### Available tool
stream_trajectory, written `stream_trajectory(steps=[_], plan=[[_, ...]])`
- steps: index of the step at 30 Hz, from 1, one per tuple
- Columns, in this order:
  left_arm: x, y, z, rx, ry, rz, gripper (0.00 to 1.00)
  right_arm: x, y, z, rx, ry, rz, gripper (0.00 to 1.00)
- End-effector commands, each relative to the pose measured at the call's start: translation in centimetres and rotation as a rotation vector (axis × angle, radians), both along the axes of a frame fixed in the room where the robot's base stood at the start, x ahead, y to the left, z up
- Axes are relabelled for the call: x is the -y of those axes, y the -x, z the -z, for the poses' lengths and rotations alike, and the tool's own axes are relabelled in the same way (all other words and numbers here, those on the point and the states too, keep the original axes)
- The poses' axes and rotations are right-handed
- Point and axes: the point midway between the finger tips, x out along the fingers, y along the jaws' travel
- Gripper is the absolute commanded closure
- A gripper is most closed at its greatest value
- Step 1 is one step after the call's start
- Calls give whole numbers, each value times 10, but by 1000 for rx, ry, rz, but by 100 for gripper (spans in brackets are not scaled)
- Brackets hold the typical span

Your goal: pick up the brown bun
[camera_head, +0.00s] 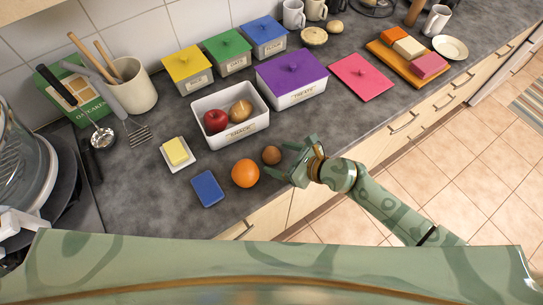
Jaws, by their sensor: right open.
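A small round brown item (271,155), which looks like the brown bun, lies on the grey counter just right of and behind an orange (245,173). My right gripper (283,160) is open beside it, coming from the right, with its fingertips close to the item. I cannot tell whether they touch it or reach around it. Another rounded brown item (240,111) lies with a red apple (215,120) in the white snack bin (237,133). A pale brown bun-like item (335,27) lies at the back. My left gripper is not in view.
A blue block (207,188) and a butter dish (177,153) stand left of the orange. The purple-lidded treats box (292,77) is behind the gripper. A pink lid (361,77) and a wooden board (397,68) lie farther right. The counter's front edge is close.

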Motion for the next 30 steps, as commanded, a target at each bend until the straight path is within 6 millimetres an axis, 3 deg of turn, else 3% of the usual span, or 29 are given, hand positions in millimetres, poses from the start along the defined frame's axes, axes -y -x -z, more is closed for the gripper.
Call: stream_trajectory(steps=[3, 11, 15, 16, 30], plan=[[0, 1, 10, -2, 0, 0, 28, -9, -6, 9, 0, 0, 1, 25], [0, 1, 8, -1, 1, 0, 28, -11, -8, 7, 0, 0, 1, 28], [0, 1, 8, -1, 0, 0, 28, -11, -7, 7, 0, 0, 1, 67], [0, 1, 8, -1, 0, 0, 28, -11, -7, 7, 0, 0, 1, 73], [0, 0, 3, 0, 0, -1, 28, -11, -7, 0, 2, 1, 1, 73]])
